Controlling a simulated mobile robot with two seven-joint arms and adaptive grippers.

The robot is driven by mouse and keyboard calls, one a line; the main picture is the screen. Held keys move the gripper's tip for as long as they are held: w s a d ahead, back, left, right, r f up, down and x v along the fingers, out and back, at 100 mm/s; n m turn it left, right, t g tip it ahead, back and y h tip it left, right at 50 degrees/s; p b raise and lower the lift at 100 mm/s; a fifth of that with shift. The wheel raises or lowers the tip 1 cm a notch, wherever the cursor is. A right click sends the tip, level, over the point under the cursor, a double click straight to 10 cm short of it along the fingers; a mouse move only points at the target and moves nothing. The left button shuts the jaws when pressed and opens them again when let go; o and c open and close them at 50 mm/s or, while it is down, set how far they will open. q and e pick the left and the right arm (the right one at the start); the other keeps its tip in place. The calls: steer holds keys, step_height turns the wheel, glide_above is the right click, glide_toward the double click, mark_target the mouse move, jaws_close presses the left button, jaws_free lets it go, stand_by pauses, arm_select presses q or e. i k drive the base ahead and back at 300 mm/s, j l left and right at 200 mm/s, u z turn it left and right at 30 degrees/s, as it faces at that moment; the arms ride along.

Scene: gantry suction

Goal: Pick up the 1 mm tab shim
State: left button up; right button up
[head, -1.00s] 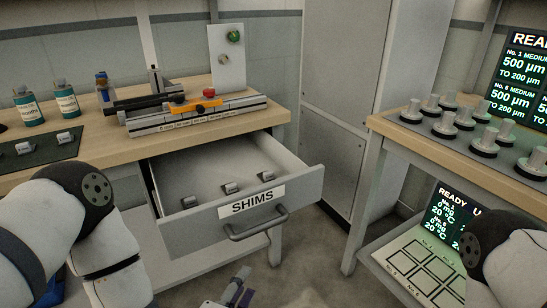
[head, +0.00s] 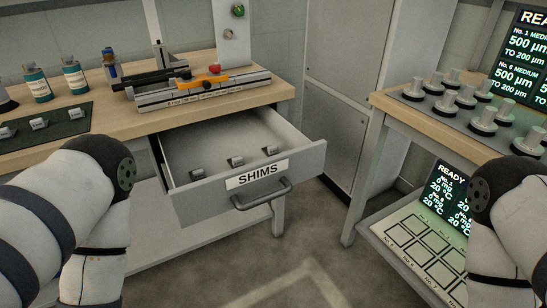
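Three small grey tab shims lie in a row in the open drawer (head: 312,163) labelled SHIMS: a left one (head: 198,174), a middle one (head: 236,161) and a right one (head: 270,150). Any marks on them are too small to read, so I cannot tell which is 1 mm. My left arm fills the lower left of the head view and my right arm the lower right. Both grippers are out of view, so what they hold is hidden.
A dark mat (head: 60,129) with small grey blocks lies on the left bench, near bottles (head: 75,77). A fixture with an orange lever (head: 203,81) stands above the drawer. The drawer handle (head: 262,197) juts forward. Weights (head: 485,121) stand on the right bench.

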mark_target(76, 114)
steer(key=u, duration=1.4)
